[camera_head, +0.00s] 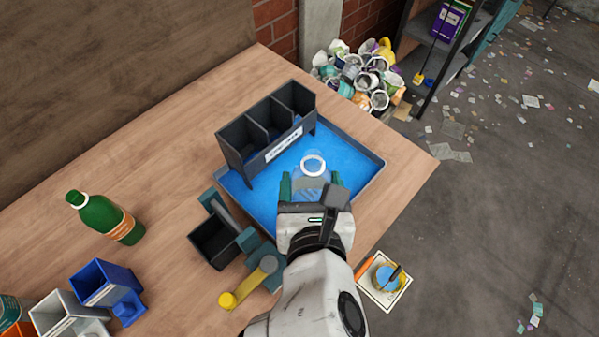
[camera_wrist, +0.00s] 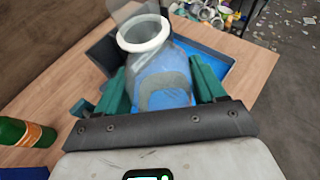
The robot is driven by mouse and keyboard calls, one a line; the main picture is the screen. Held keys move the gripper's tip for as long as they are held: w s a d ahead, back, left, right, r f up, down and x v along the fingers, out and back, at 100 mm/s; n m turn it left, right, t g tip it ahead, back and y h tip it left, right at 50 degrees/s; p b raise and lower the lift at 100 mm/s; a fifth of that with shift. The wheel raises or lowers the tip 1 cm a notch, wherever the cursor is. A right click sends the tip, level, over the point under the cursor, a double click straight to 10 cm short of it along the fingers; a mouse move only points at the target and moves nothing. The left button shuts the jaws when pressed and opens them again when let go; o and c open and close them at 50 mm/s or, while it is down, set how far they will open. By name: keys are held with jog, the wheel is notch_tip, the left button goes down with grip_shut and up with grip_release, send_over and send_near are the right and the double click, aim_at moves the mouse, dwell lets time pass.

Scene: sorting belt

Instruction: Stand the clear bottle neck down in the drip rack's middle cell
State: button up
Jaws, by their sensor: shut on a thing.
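My gripper (camera_head: 311,184) is shut on the clear bottle (camera_head: 309,187), its green fingers on either side of the body. In the wrist view, the bottle (camera_wrist: 165,72) sits between the fingers of my gripper (camera_wrist: 163,86). Its white-ringed neck points up toward the head camera; its base is hidden. The dark grey drip rack (camera_head: 234,161) has three cells in a row and a white label on its front. It stands at the back of the blue-floored tray (camera_head: 349,155). The bottle is in front of the rack, apart from it, over the tray. The middle cell looks empty.
A dark open bin (camera_head: 212,243) and a yellow-ended lever (camera_head: 247,284) are left of my arm. Blue (camera_head: 105,287) and white (camera_head: 65,316) bins stand front left. The table's right edge is close.

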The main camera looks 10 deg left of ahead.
jog(key=w+a+f, duration=0.2)
jog(key=w+f, duration=0.8)
jog(key=f, duration=0.1)
jog(key=shift+a+f+b, duration=0.15)
jog(key=shift+a+b, duration=0.1)
jog(key=shift+b, duration=0.15)
jog(key=shift+f, duration=0.1)
jog(key=o, duration=1.4)
jog(key=shift+o, duration=0.2)
jog(key=v, duration=1.2)
jog(key=shift+s, duration=0.1)
